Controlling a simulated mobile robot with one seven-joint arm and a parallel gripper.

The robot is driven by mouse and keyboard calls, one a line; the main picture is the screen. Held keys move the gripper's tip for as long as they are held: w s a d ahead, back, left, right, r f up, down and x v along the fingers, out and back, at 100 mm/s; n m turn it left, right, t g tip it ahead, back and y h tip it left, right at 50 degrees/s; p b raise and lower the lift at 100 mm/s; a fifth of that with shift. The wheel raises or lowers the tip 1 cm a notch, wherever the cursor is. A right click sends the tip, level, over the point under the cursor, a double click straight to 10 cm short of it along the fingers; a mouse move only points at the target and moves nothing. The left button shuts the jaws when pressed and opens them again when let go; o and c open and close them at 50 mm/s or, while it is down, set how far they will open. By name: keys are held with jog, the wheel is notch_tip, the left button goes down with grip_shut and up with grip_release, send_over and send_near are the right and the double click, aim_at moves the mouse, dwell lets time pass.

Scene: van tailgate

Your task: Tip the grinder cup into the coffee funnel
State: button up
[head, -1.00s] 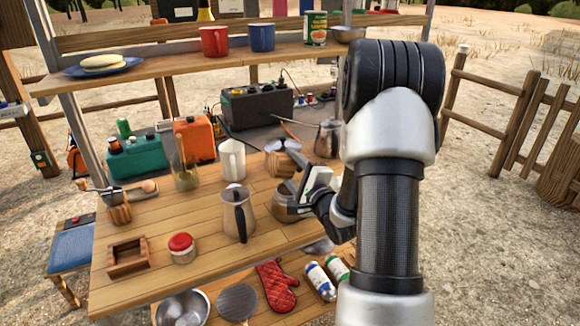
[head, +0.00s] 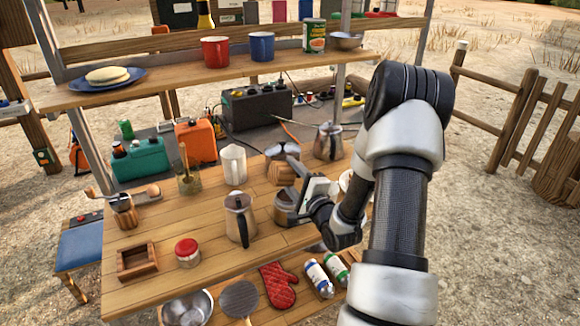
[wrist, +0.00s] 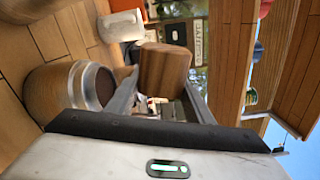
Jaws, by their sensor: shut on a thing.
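My gripper (wrist: 155,105) is shut on the wooden grinder cup (wrist: 163,68) in the wrist view. The cup also shows in the head view (head: 282,173), raised close above the metal pot base (head: 284,205). In the wrist view, which is turned sideways, the coffee funnel (wrist: 95,84) sits in the pot base (wrist: 50,92), with dark brown grounds in it. The cup is apart from the funnel and near its mouth. I cannot tell the cup's exact tilt, and its inside is hidden. The hand grinder (head: 123,212) stands at the table's left.
A steel pot (head: 240,218) stands left of the pot base. A white jug (head: 233,165), a glass jar (head: 189,178) and a metal kettle (head: 328,142) stand behind. A red-lidded jar (head: 187,252) and a wooden box (head: 138,261) are at front left.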

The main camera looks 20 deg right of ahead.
aim_at(280, 165)
jog(key=n, duration=0.1)
jog(key=a+n+b, duration=0.1)
jog(key=shift+f+n, duration=0.15)
jog(key=shift+n, duration=0.25)
jog(key=n, duration=0.2)
jog(key=a+r+n, duration=0.1)
jog(key=n, duration=0.1)
jog(key=shift+b, duration=0.3)
jog(key=shift+n+b, duration=0.65)
jog(key=shift+n, duration=0.05)
jog(key=n, duration=0.1)
jog(key=n+b, duration=0.1)
jog(key=r+n+b, duration=0.1)
jog(key=shift+a+n, duration=0.25)
jog(key=shift+n, duration=0.05)
jog(key=n+b, duration=0.1)
jog(key=r+n+b, duration=0.1)
jog(key=n, duration=0.1)
jog(key=n+b, duration=0.1)
jog(key=b, duration=0.1)
jog(key=shift+a+r+n, duration=0.25)
jog(key=shift+r+n, duration=0.1)
jog(key=shift+n, duration=0.05)
jog(key=n+b, duration=0.1)
jog(key=r+n+b, duration=0.1)
jog(key=n, duration=0.1)
jog(key=shift+a+r, duration=0.1)
jog(key=shift+r+n+b, duration=0.35)
jog(key=shift+r+n, duration=0.1)
jog(key=shift+n, duration=0.45)
